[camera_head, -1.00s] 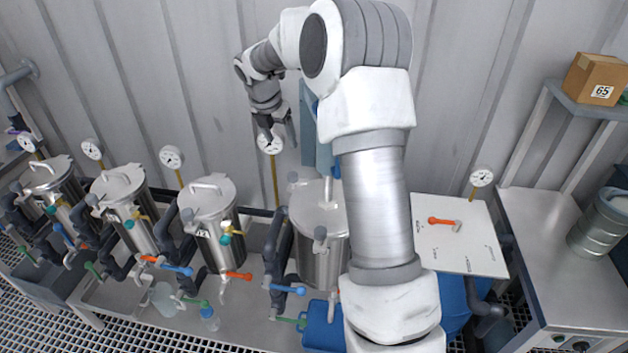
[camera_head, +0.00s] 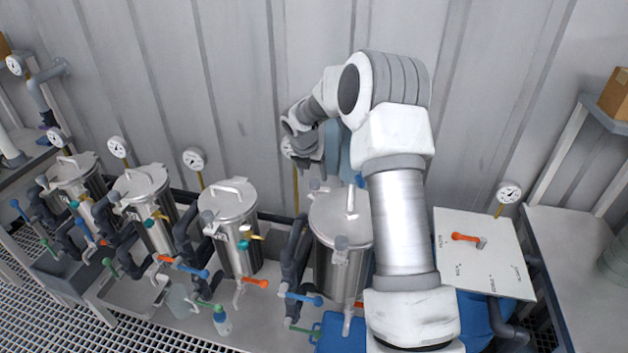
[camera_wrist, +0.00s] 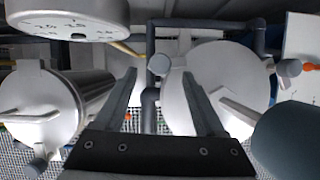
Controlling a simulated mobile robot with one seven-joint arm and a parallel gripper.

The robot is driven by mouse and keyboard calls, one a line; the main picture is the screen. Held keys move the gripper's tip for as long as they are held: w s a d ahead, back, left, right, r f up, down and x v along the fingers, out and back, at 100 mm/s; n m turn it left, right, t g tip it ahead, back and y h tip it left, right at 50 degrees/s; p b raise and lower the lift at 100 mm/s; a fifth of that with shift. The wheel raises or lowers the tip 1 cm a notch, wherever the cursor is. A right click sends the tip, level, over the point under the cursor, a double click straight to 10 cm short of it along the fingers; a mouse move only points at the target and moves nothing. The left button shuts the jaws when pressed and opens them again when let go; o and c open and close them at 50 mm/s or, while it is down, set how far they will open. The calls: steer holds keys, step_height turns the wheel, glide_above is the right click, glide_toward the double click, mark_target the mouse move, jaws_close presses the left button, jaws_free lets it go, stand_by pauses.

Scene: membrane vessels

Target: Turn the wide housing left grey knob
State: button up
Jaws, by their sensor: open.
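The wide housing (camera_head: 338,262) is a steel vessel with a flat lid, partly hidden behind my arm. My gripper (camera_wrist: 160,78) is open and empty. The left knob shows between its fingertips, seemingly beyond them. In the head view my gripper (camera_head: 304,168) is above and behind the lid, its fingers hard to make out.
Several narrower housings, such as the nearest (camera_head: 238,235), stand to the left with pipes and coloured valve handles. A gauge (camera_wrist: 68,18) is close to my gripper in the wrist view. A white board (camera_head: 480,255) with an orange handle (camera_head: 466,238) lies right.

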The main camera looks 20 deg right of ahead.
mark_target(314, 182)
steer(key=shift+x, duration=2.15)
jaws_close()
